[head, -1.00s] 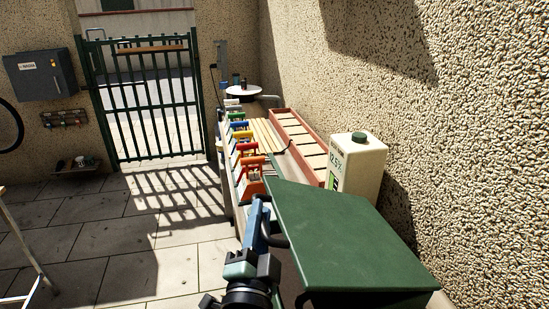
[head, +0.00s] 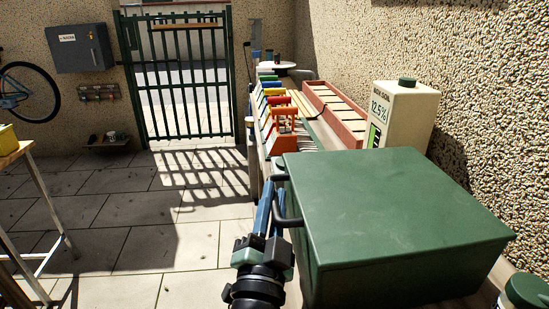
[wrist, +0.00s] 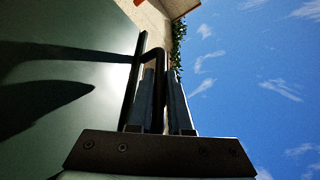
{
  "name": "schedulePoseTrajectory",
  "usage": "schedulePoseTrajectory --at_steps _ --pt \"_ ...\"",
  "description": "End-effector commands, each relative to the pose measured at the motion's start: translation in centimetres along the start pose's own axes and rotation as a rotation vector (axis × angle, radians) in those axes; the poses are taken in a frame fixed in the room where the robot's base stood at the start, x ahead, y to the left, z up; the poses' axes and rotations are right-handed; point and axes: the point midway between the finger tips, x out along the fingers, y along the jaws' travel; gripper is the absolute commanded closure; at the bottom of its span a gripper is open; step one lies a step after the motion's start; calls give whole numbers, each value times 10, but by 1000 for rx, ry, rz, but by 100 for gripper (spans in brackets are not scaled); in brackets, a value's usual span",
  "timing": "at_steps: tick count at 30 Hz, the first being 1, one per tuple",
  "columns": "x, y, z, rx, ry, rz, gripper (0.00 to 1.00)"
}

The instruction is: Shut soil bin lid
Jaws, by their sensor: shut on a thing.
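The soil bin is a dark green box (head: 330,285) at the lower right of the head view. Its green lid (head: 390,205) lies over the top, looking close to level; I cannot tell whether a small gap is left at the rim. A dark bar handle (head: 281,214) sticks out from the lid's left edge. My gripper (head: 267,190) is beside that edge, its blue fingers shut on the handle. In the wrist view, the handle (wrist: 156,56) bends between my gripper's fingers (wrist: 163,82), next to a green panel (wrist: 55,75) with shadows on it.
A white canister (head: 400,115) with a green cap stands behind the bin near the rough wall (head: 490,130). Colourful-handled tools (head: 275,105) and a terracotta planter (head: 335,115) line the bench. Paved floor (head: 170,230) to the left is open.

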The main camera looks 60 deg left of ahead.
Motion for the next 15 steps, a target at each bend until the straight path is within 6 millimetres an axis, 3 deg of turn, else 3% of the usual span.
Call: schedulePoseTrajectory --at_steps 6,7,8,15 --pt "0 2 1 0 0 2 100" --pt "0 2 1 0 0 2 77" --pt "0 2 1 0 0 2 72" --pt "0 2 1 0 0 1 70"
